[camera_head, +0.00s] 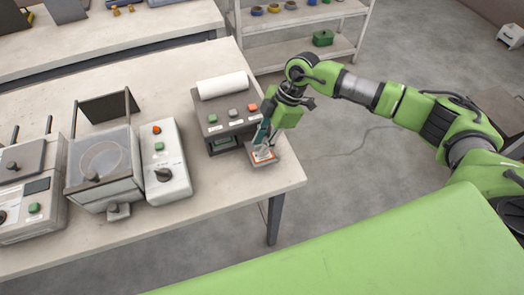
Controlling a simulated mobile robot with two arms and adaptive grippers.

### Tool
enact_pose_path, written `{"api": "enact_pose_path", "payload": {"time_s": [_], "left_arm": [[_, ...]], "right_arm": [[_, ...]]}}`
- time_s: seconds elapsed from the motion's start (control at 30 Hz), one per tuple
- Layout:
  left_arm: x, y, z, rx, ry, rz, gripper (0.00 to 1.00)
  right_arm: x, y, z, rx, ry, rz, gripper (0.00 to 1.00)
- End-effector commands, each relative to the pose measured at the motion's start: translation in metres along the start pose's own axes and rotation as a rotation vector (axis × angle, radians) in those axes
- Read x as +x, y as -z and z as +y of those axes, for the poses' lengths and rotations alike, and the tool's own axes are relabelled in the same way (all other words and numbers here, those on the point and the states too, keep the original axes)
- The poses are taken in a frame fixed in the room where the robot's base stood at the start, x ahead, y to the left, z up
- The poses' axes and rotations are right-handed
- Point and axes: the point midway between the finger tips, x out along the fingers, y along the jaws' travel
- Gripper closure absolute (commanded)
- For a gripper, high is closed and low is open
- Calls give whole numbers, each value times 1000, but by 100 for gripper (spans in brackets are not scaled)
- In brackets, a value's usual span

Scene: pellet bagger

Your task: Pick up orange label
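The orange label (262,158) is a small orange-edged piece with a pale middle. It lies on a small grey tray (268,163) at the right end of the table, beside the label printer (222,112). My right gripper (264,148) points down right over the label, its fingers at or just above it. The gripper covers part of the label, and I cannot tell whether the fingers touch it or are closed. My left gripper is not in view.
The printer carries a white paper roll (222,84) and coloured buttons. A control box (166,160), a lidded machine (103,165) and another device (30,185) stand left on the table (215,190). A shelf (300,50) stands behind. Floor is open to the right.

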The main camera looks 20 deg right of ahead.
Motion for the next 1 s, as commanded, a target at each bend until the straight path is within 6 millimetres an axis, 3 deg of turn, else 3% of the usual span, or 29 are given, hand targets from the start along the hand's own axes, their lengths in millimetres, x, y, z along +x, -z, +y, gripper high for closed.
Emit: {"api": "enact_pose_path", "payload": {"time_s": [0.1, 0.2, 0.73, 0.93, 1.0], "left_arm": [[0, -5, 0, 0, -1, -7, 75], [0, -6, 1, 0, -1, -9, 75], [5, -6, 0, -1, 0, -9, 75], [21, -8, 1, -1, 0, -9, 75], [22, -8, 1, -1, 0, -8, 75]], "right_arm": [[0, 0, 0, 0, 0, 0, 76], [0, 0, 0, 0, 0, 0, 100], [-5, 2, 0, 0, 0, 1, 100], [-27, 11, 1, -2, -4, 0, 100], [-36, 25, -7, -7, -2, 2, 100]]}}
